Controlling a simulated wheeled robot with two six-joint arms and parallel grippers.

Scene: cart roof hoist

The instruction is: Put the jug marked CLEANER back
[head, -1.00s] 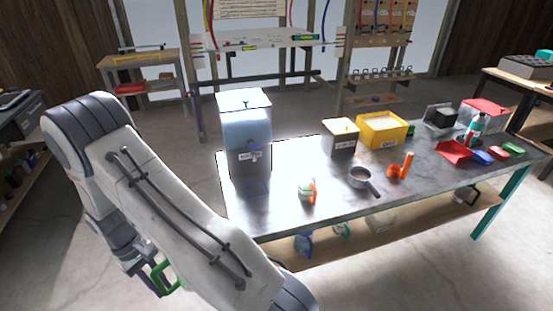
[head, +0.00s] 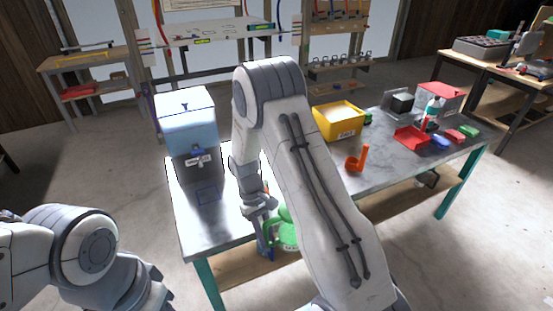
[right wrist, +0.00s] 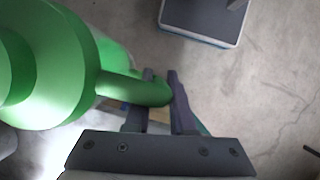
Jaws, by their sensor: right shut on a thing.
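A green jug (head: 287,232) shows in the head view, partly hidden behind my right forearm. A pale label shows on it, but I cannot read it. My right gripper (head: 263,238) is at the jug's left side, by the table's front edge. In the right wrist view the fingers (right wrist: 160,78) are shut around the jug's green handle (right wrist: 140,90), and the round green body (right wrist: 62,65) fills the left side. My left arm is at the lower left of the head view; its fingers do not show.
The metal-topped table (head: 228,213) carries a blue tank (head: 187,130), with a square outline (head: 208,193) in front of it. A yellow bin (head: 338,121) and orange tool (head: 357,159) stand further right. A low wooden shelf (head: 238,272) is under the table.

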